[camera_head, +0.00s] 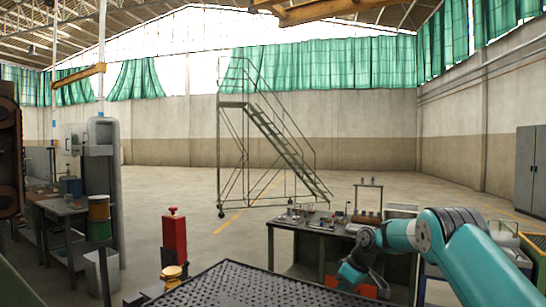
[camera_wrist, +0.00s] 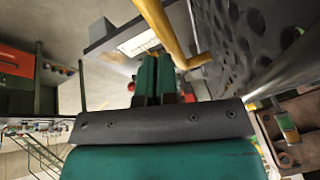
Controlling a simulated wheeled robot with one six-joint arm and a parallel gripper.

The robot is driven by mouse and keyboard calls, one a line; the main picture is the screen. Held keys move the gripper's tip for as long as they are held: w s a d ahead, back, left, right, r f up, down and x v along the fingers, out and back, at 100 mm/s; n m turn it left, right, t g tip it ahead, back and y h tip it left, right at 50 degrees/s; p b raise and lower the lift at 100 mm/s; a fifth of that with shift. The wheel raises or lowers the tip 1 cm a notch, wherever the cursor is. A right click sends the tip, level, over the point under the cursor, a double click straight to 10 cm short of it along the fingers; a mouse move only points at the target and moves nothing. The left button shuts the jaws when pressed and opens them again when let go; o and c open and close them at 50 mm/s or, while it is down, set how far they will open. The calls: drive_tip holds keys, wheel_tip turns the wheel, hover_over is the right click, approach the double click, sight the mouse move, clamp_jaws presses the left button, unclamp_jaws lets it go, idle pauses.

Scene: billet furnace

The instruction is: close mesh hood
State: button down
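The mesh hood (camera_head: 245,284) is a dark perforated panel at the bottom of the head view. Its holed surface also shows at the upper right of the wrist view (camera_wrist: 250,35). A yellow bent bar (camera_wrist: 163,25), looking like a handle, runs in front of it in the wrist view. My gripper (camera_wrist: 160,57) has its two teal fingers side by side, with hardly any gap and nothing seen between them. The fingertips are close beside the yellow bar; I cannot tell whether they touch. In the head view my gripper (camera_head: 347,281) is right of the hood, low down.
A workbench (camera_head: 290,224) with small tools stands beyond my arm. A red post (camera_head: 174,236) with a yellow knob below rises left of the hood. A green stair platform (camera_head: 270,135) stands farther back on open floor. A grey cabinet (camera_head: 531,170) is at far right.

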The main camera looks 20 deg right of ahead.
drive_tip(key=shift+s+a+f, duration=0.1)
drive_tip(key=shift+s+f, duration=0.1)
drive_tip(key=shift+f, duration=0.35)
drive_tip(key=shift+s+a+f, duration=0.1)
drive_tip(key=shift+s+f, duration=0.1)
drive_tip(key=shift+f, duration=0.3)
drive_tip(key=w+p+v, duration=0.1)
drive_tip(key=p+v, duration=0.3)
drive_tip(key=v, duration=1.5)
drive_tip(key=shift+r+p, duration=0.35)
